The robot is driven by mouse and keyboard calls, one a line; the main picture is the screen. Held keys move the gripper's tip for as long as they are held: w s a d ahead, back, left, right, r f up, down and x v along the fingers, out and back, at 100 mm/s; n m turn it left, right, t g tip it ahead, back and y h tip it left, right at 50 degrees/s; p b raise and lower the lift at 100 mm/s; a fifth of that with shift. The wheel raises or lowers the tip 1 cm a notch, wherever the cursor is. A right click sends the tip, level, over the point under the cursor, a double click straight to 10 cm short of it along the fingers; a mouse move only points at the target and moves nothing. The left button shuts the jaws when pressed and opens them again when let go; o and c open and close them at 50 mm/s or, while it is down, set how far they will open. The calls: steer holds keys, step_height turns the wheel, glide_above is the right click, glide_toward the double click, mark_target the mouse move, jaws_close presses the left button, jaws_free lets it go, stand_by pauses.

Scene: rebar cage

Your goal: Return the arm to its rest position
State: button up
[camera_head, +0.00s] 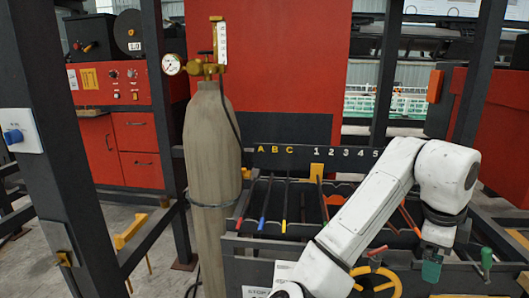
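My white arm (375,205) rises from the bottom of the view toward the upper right and bends at a rounded joint (447,175). From there its dark wrist points down to my gripper (434,248) over the right part of the dark rack. A teal piece (431,270) shows at the lower end of the gripper. I cannot tell whether it is part of the gripper or a separate thing. The fingers are too small and dark to show whether they are open or shut.
A dark rack (250,243) with slots marked A B C and 1 to 5 holds several coloured rods. A yellow handwheel (377,283) and a green-handled lever (486,260) are near my gripper. A tall gas cylinder (210,150) stands left. Dark posts (60,170) frame the cage.

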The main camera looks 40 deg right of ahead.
steer(key=w+a+f+n+t+h, duration=0.1)
steer(key=w+a+f+n+h, duration=0.2)
steer(key=f+n, duration=0.6)
steer(key=w+a+f+n+t, duration=0.2)
steer(key=w+a+f+n, duration=0.25)
steer(key=n, duration=0.75)
steer(key=s+a+f+n+y, duration=0.2)
steer(key=a+f+n, duration=0.2)
steer(key=a, duration=0.3)
steer(key=s+a+f+n+y, duration=0.2)
steer(key=s+a+f+n, duration=0.1)
steer(key=a+f+n, duration=0.2)
steer(key=s+a+f+n+g+y, duration=0.1)
steer(key=s+a+f+n+y, duration=0.1)
steer(key=a+f, duration=0.6)
steer(key=shift+s+a+n, duration=0.45)
steer(key=shift+s+n, duration=0.3)
steer(key=shift+n, duration=0.45)
steer(key=shift+f, duration=0.1)
